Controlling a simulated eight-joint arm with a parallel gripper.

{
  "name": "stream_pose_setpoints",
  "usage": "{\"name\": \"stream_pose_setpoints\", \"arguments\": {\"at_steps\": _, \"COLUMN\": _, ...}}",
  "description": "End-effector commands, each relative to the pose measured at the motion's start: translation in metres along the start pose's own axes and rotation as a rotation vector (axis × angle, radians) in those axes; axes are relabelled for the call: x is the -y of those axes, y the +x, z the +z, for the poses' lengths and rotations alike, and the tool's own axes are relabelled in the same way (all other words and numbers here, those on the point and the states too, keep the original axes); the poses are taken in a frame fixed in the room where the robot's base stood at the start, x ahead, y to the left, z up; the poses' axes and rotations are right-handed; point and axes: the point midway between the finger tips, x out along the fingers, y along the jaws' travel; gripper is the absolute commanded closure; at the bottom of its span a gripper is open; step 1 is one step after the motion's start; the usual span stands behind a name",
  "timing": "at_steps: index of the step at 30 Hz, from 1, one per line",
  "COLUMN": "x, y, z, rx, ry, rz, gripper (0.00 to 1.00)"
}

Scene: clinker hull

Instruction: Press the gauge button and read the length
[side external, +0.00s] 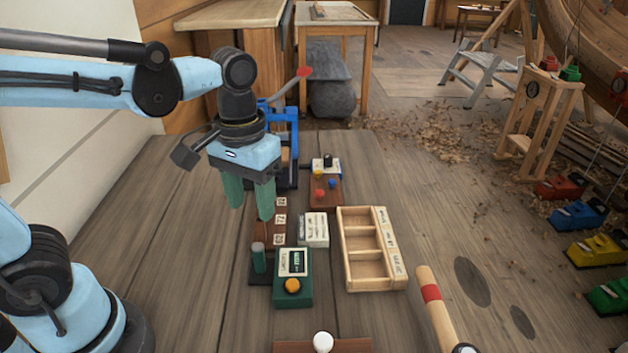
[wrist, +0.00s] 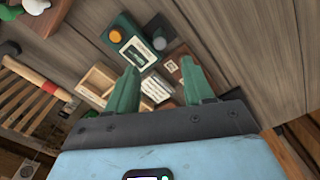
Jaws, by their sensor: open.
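The gauge is a green box (side external: 292,278) on the bench, with a pale label or display on top and an orange button (side external: 292,286) at its near end. In the wrist view the gauge (wrist: 139,40) lies beyond my fingertips, with the orange button (wrist: 115,36) on its left. The display text is too small to read. A dark green post (side external: 258,258) stands just left of the gauge. My gripper (side external: 251,207) is open and empty, with green fingers pointing down, above the bench and to the upper left of the gauge. The gripper (wrist: 162,90) also shows in the wrist view.
An empty wooden tray (side external: 396,275) with compartments lies right of the gauge. A white card stack (side external: 313,230) and brown numbered block (side external: 274,228) lie behind it. A red-banded mallet handle (side external: 432,296) and white knob (side external: 323,342) are nearer. A blue device (side external: 284,125) stands behind my gripper.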

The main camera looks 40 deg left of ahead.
Motion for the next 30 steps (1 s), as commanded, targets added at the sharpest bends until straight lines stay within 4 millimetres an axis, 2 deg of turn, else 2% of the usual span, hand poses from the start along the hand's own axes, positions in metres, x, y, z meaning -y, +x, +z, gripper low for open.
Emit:
{"name": "stream_pose_setpoints", "arguments": {"at_steps": 10, "x": 0.0, "y": 0.0, "z": 0.0, "rx": 0.0, "ry": 0.0, "rz": 0.0, "gripper": 0.48}}
{"name": "stream_pose_setpoints", "arguments": {"at_steps": 18, "x": 0.0, "y": 0.0, "z": 0.0, "rx": 0.0, "ry": 0.0, "rz": 0.0, "gripper": 0.88}}
{"name": "stream_pose_setpoints", "arguments": {"at_steps": 21, "x": 0.0, "y": 0.0, "z": 0.0, "rx": 0.0, "ry": 0.0, "rz": 0.0, "gripper": 1.0}}
{"name": "stream_pose_setpoints", "arguments": {"at_steps": 30, "x": 0.0, "y": 0.0, "z": 0.0, "rx": 0.0, "ry": 0.0, "rz": 0.0, "gripper": 1.0}}
